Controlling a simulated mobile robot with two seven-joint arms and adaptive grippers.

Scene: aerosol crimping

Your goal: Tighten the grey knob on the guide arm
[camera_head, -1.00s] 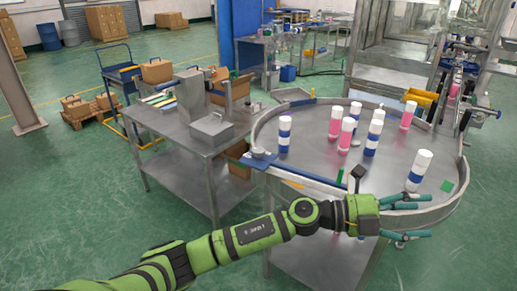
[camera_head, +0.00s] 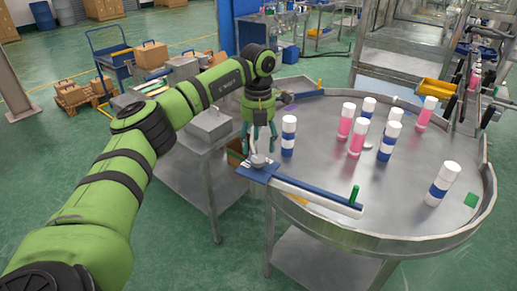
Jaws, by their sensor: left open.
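The guide arm (camera_head: 310,194) is a blue and pale bar that reaches over the near left edge of the round steel table. The grey knob (camera_head: 258,160) sits on the blue block at its left end. My left gripper (camera_head: 258,147) points down just above the knob. Its teal fingers are apart, one to each side, and I see nothing held between them. I cannot tell whether the fingertips touch the knob. My right gripper is not in view.
The round table (camera_head: 330,120) carries several pink and blue-banded white-capped cans. One blue-banded can (camera_head: 288,136) stands close to the right of my left gripper. A green peg (camera_head: 353,195) stands at the guide arm's right end. A steel side table (camera_head: 185,175) is at left.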

